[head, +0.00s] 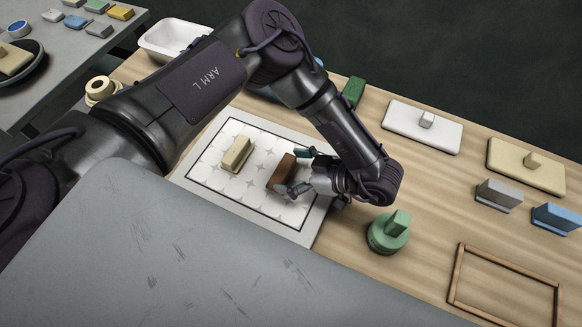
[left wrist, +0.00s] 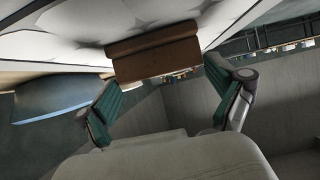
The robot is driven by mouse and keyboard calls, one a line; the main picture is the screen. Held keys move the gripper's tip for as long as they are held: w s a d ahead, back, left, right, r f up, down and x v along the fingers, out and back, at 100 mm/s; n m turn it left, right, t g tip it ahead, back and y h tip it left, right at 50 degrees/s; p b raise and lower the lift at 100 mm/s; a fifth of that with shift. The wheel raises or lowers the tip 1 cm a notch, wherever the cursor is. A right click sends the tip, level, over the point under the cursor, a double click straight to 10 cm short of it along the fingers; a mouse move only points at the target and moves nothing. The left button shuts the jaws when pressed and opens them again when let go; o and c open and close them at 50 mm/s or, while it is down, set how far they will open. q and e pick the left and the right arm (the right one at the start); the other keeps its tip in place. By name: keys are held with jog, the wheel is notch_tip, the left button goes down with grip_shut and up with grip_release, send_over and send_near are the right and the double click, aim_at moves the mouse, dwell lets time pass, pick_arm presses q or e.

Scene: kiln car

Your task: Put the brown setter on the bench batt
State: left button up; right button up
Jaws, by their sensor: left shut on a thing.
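The brown setter (head: 281,173) is a small brown block at the right part of a pale board (head: 213,152) with a dark border and star pattern. I cannot tell whether this board is the bench batt, or whether the setter touches it. My left gripper (head: 296,172) is shut on the setter, its green-padded fingers on either side. In the left wrist view the brown setter (left wrist: 155,62) shows beyond the fingers (left wrist: 163,90), close to the patterned surface. My right gripper is not in view.
A cream block (head: 236,154) stands on the board, left of the setter. A green round piece (head: 388,232) stands right of the board. A white slab (head: 423,126), a cream slab (head: 525,166), grey and blue blocks and a wooden frame (head: 505,286) lie farther right.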

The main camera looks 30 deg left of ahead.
pick_arm(q)
jog(key=o, duration=0.9)
jog(key=shift+f, duration=0.1)
jog(key=shift+r+p, duration=0.3)
jog(key=b+v, duration=0.1)
jog(key=v, duration=0.2)
jog(key=b+v, duration=0.1)
jog(key=v, duration=0.2)
jog(key=shift+w+d+f, duration=0.1)
jog(key=shift+d+f, duration=0.05)
jog(key=shift+d, duration=0.15)
jog(key=shift+d+r, duration=0.35)
jog(key=shift+d, duration=0.05)
